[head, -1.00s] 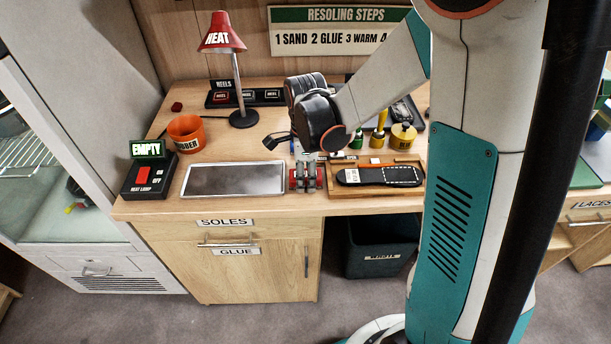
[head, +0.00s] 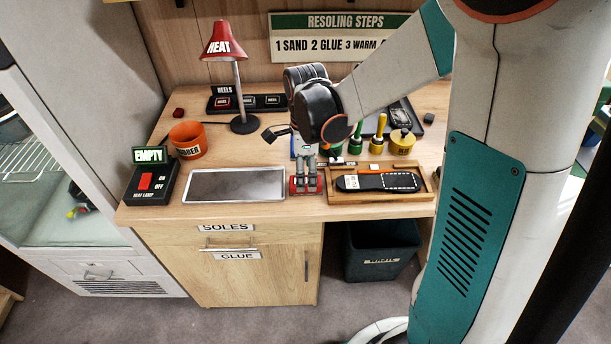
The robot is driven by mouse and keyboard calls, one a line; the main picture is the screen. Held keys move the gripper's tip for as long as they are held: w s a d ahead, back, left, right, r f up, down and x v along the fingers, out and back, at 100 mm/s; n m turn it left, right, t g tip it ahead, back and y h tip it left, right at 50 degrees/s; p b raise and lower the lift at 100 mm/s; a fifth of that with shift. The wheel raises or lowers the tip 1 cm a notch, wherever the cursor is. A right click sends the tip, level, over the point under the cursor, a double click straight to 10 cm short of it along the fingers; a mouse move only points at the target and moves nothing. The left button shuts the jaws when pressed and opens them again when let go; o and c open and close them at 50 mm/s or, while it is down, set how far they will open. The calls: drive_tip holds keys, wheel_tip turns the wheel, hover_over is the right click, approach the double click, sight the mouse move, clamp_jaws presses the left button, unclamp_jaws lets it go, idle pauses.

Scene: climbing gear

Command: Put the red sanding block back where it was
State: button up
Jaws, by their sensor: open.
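My gripper (head: 306,180) points down at the desk's front edge, between the grey metal plate (head: 235,199) and the wooden tray (head: 428,188). Its jaws are open. Red surfaces (head: 293,186) show at both sides of its fingertips, low at the desk; the fingers hide the middle, so I cannot tell the full shape or whether they touch it. A small dark red block (head: 178,112) lies at the back left of the desk, left of the lamp, well away from my gripper. Neither red thing has a readable label, so I cannot tell which is the sanding block.
A black sole (head: 375,182) lies in the wooden tray. An orange cup (head: 188,140), a heat lamp (head: 222,50) and its switch box (head: 152,184) stand at left. Several green- and yellow-handled tools (head: 380,127) and a yellow pot (head: 402,141) stand behind the tray.

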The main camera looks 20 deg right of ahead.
sight(306, 181)
wheel_tip(306, 181, up, 7)
drive_tip(key=p, duration=0.2)
drive_tip(key=s+r+n+t, duration=0.7)
drive_tip(key=s+r+n, duration=0.3)
drive_tip(key=s+n, duration=0.5)
drive_tip(key=shift+n, duration=3.3)
drive_tip(key=shift+r, duration=0.1)
